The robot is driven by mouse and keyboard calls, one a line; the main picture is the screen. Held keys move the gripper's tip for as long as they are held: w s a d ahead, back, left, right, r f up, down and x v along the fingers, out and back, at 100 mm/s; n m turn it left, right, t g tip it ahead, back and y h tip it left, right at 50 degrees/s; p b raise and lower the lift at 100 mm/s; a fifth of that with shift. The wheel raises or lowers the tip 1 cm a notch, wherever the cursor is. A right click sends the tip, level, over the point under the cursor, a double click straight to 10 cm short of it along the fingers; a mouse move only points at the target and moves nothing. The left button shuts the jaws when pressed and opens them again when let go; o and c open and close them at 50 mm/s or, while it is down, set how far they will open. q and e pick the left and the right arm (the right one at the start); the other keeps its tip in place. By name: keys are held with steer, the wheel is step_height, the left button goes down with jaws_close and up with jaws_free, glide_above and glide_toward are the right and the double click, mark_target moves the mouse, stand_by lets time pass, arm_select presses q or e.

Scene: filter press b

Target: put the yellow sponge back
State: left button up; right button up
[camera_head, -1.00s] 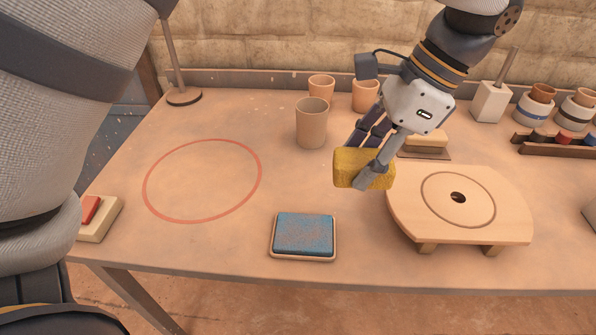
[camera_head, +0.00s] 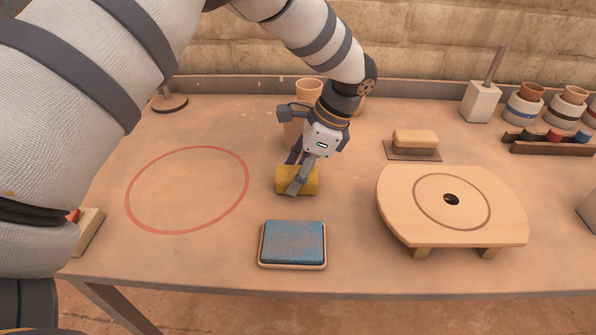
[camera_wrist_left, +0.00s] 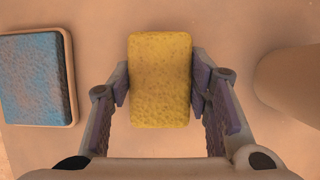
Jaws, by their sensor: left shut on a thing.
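The yellow sponge (camera_head: 311,180) is in my left gripper (camera_head: 298,178), near the middle of the table. In the left wrist view the sponge (camera_wrist_left: 160,80) sits between the two fingers of the left gripper (camera_wrist_left: 160,84), with a pad against each side. I cannot tell for certain whether its underside touches the table. A blue sponge (camera_head: 295,241) lies in a shallow tan tray (camera_head: 292,267) in front of it; the blue sponge also shows in the left wrist view (camera_wrist_left: 33,80). My right gripper is not in view.
A red circle (camera_head: 128,190) is marked on the table at left. A round wooden board on feet (camera_head: 405,215) stands at right, with a tan block on a dark plate (camera_head: 415,137) behind it. Clay cups (camera_head: 309,90) stand behind my gripper. Table between circle and tray is clear.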

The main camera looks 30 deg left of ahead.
arm_select(q)
steer(key=shift+r, duration=0.1)
steer(key=o, duration=1.2)
steer(key=v, duration=1.2)
